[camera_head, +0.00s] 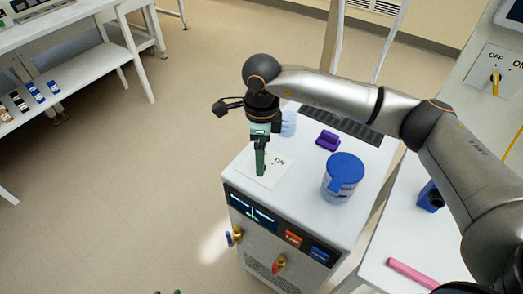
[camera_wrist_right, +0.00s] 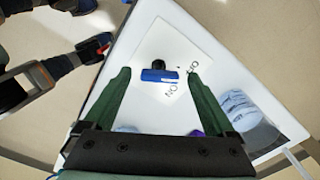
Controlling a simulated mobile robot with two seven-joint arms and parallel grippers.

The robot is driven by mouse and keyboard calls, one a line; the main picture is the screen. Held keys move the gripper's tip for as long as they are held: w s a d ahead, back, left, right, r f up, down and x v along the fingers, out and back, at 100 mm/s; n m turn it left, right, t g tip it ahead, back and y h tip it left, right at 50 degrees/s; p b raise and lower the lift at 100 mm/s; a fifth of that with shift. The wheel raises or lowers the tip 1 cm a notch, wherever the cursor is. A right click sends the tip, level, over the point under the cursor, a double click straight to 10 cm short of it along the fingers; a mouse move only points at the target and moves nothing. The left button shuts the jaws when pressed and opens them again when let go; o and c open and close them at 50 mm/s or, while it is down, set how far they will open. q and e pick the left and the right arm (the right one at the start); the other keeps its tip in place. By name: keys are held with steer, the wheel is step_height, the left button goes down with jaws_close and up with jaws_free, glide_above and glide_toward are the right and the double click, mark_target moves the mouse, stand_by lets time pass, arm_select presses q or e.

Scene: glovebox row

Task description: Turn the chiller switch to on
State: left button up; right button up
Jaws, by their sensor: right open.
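The chiller (camera_head: 290,222) is a white cabinet with a dark front panel; a white ON/OFF label plate (camera_head: 277,172) lies on its top. The switch (camera_wrist_right: 159,75), a blue bar handle with a dark knob end, stands on that plate in the right wrist view. In the head view my right gripper hides it. My right gripper (camera_head: 260,164) points down over the plate, with its green fingers open. In the wrist view its fingers (camera_wrist_right: 160,88) are apart with the switch showing between them; contact cannot be told.
A blue-lidded jar (camera_head: 342,178), a purple block (camera_head: 328,140) and a pale container (camera_head: 288,124) stand on the chiller top. A side table at right holds a pink bar (camera_head: 412,272) and a blue object (camera_head: 430,196). Another switch with a yellow handle (camera_head: 496,82) is upper right.

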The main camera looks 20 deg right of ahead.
steer(key=c, duration=1.4)
steer(key=shift+m, duration=0.3)
steer(key=m+b, duration=0.1)
steer(key=m, duration=0.2)
steer(key=shift+d+m+b, duration=0.1)
steer(key=shift+m+b, duration=0.3)
steer(key=shift+m, duration=0.7)
steer(key=o, duration=1.4)
